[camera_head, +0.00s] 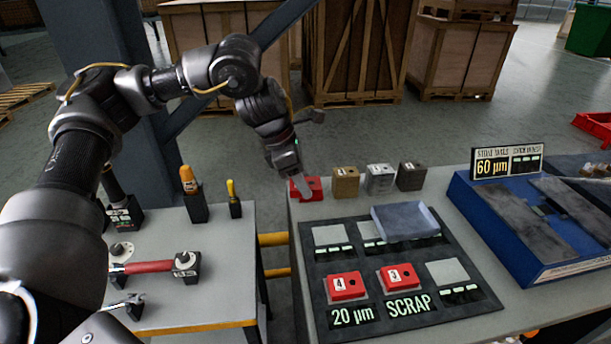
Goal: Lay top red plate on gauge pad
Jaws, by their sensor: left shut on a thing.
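My left gripper (303,188) reaches down at the back left corner of the right-hand table. It is shut on the red piece (306,187) there, the leftmost in a row of blocks; the fingers cover part of it. I cannot tell whether it is lifted or how many plates it comprises. Two more red pieces, marked 4 (347,287) and 3 (403,278), lie on the black board (318,262), above the labels "20 µm" and "SCRAP". I cannot tell for sure which surface is the gauge pad. My right gripper is not in view.
Tan (346,183), silver (380,179) and dark (411,177) blocks stand right of the red piece. A blue unit (477,206) with a "60 µm" sign stands right. The left table (224,270) holds tools.

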